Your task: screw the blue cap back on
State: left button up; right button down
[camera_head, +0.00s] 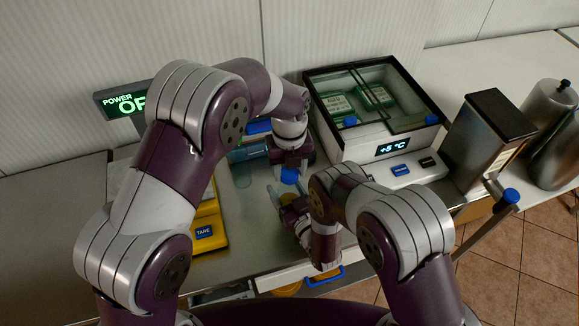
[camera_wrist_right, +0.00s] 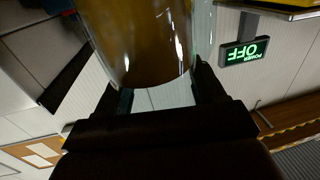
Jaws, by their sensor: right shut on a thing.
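A clear jar with amber contents (camera_wrist_right: 145,45) fills the top of the right wrist view, between the fingers of my right gripper (camera_wrist_right: 160,90). In the head view only a bit of the amber jar (camera_head: 288,198) shows above my right gripper (camera_head: 284,206), which is shut on it. The blue cap (camera_head: 290,176) shows right below my left gripper (camera_head: 290,164), above the jar. The left fingertips are too small and dark to tell whether they grip the cap. I cannot tell whether the cap touches the jar's rim.
A cooling box (camera_head: 375,110) reading +5 °C stands behind on the right. A dark-sided dispenser (camera_head: 487,135) and metal canisters (camera_head: 550,115) are farther right. A yellow scale (camera_head: 208,225) lies left, partly behind my left arm. A lit display (camera_head: 125,104) stands behind it.

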pick_arm(q)
jog(key=shift+o, duration=1.3)
notch_tip(320, 180, up, 8)
jog(key=shift+f, duration=0.25)
pick_arm(e)
grip_release()
pick_arm(q)
notch_tip(320, 180, down, 3)
jog(key=b, duration=0.3)
jog(key=shift+f, duration=0.1)
pick_arm(e)
jog(key=v, duration=1.2)
jog(key=shift+s+d, duration=0.15)
jog(key=shift+s, duration=0.15)
